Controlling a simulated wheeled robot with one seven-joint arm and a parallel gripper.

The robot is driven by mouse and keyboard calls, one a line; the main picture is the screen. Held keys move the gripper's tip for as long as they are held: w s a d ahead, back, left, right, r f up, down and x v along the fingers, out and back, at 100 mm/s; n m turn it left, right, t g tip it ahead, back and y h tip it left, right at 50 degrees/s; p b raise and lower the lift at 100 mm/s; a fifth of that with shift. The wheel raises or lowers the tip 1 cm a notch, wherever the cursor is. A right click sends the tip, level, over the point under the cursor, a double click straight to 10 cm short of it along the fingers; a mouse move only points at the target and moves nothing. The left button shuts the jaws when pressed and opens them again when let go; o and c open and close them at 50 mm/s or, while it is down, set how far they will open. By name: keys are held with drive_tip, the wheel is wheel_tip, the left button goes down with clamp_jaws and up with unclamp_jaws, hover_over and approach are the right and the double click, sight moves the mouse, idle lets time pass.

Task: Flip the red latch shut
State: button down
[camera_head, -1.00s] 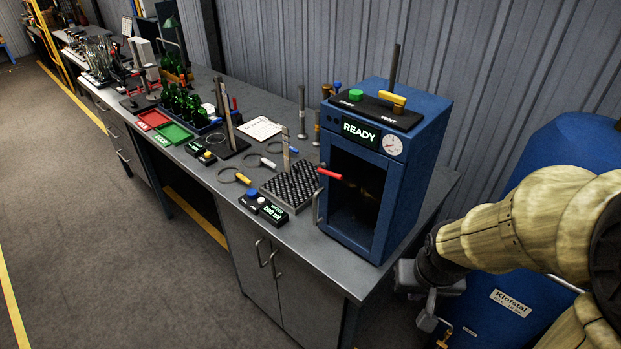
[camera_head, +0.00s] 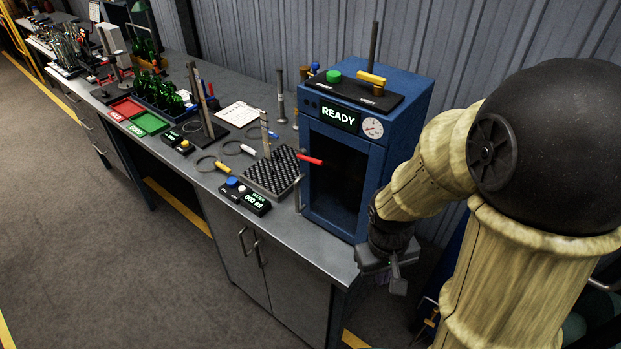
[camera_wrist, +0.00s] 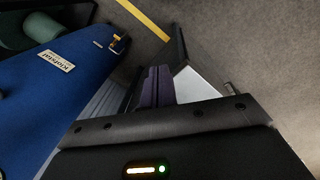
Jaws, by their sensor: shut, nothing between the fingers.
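My gripper (camera_head: 398,284) is shut and empty, pointing down beside the bench's right end, right of and lower than the latch in the picture. The fingers (camera_wrist: 158,87) also show in the wrist view, where the latch is not in view.
The cabinet stands on a grey bench (camera_head: 270,225). A peg block (camera_head: 272,172), a small display box (camera_head: 257,203) and ring tools lie left of it. Yellow (camera_head: 371,79) and green (camera_head: 333,76) controls sit on top. A blue tank (camera_wrist: 55,85) shows in the wrist view. The floor at left is clear.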

drive_tip(key=w+d+f+n+h+b, duration=0.1)
drive_tip(key=w+f+n+h, duration=0.3)
drive_tip(key=n+h, duration=0.9)
drive_tip(key=w+a+r+n+t, duration=0.1)
drive_tip(key=w+a+n+t, duration=0.1)
drive_tip(key=a+n+t, duration=0.3)
drive_tip(key=w+a+r+n+t+y+b, duration=0.1)
drive_tip(key=w+a+n+t, duration=0.2)
drive_tip(key=a+n+t, duration=0.3)
drive_tip(key=w+a+n+t, duration=0.2)
drive_tip(key=a+n+t, duration=0.3)
drive_tip(key=a+t, duration=0.4)
drive_tip(key=shift+w+r+t, duration=0.35)
drive_tip(key=shift+r+t, duration=0.05)
drive_tip(key=shift+t, duration=0.1)
